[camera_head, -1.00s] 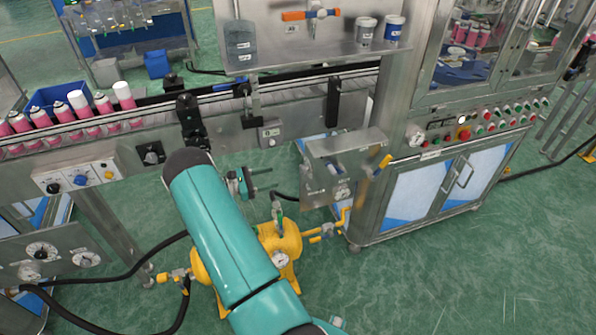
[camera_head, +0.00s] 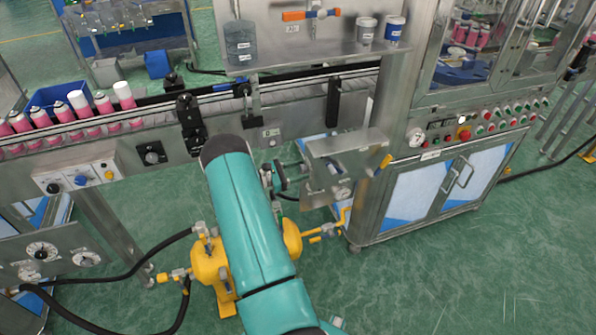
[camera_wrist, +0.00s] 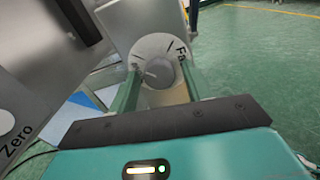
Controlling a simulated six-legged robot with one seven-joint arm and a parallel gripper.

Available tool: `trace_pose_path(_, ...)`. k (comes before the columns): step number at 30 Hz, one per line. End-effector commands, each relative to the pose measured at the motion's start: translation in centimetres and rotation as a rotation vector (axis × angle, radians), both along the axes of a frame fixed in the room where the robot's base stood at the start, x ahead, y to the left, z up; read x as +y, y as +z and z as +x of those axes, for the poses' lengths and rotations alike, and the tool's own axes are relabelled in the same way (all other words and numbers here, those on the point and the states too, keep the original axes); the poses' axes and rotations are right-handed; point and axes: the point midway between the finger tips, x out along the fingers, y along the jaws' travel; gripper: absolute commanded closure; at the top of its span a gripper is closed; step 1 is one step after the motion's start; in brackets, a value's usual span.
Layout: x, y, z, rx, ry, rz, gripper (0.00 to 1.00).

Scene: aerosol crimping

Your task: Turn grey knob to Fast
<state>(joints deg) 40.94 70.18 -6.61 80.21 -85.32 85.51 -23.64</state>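In the wrist view the grey knob (camera_wrist: 159,73) sits on a round pale dial plate (camera_wrist: 148,46). The letters "Fa" show at the plate's upper right; small lettering at its left is too blurred to read. A light mark on the knob seems to point left. My gripper (camera_wrist: 159,80) has its two green fingers apart, one on each side of the knob in this view. I cannot tell whether they touch it. In the head view my gripper (camera_head: 290,174) is at the left of a steel control box (camera_head: 345,150); the grey knob cannot be made out there.
A plate marked "Zero" (camera_wrist: 20,138) stands close at the left of the wrist view. In the head view a conveyor with pink cans (camera_head: 65,112) runs behind my arm. A yellow tank (camera_head: 210,262) with black hoses stands below it. Green floor is open at the lower right.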

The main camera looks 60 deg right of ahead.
Motion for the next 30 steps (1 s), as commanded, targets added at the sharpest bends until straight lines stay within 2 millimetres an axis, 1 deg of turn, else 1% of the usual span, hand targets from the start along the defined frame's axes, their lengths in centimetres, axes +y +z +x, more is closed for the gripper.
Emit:
trace_pose_path(1, 0.0, 0.01, 0.01, 0.0, 0.0, 0.0, 0.62)
trace_pose_path(5, 0.01, 0.01, 0.02, 0.0, 0.0, 0.0, 0.88)
trace_pose_path(6, 0.01, 0.01, 0.02, 0.0, 0.0, 0.0, 0.91)
trace_pose_path(14, 0.03, 0.01, 0.08, -0.013, 0.001, -0.014, 0.91)
trace_pose_path(19, 0.04, 0.03, 0.13, -0.054, 0.002, -0.055, 0.91)
trace_pose_path(30, 0.03, 0.08, 0.25, -0.251, 0.004, -0.253, 0.91)
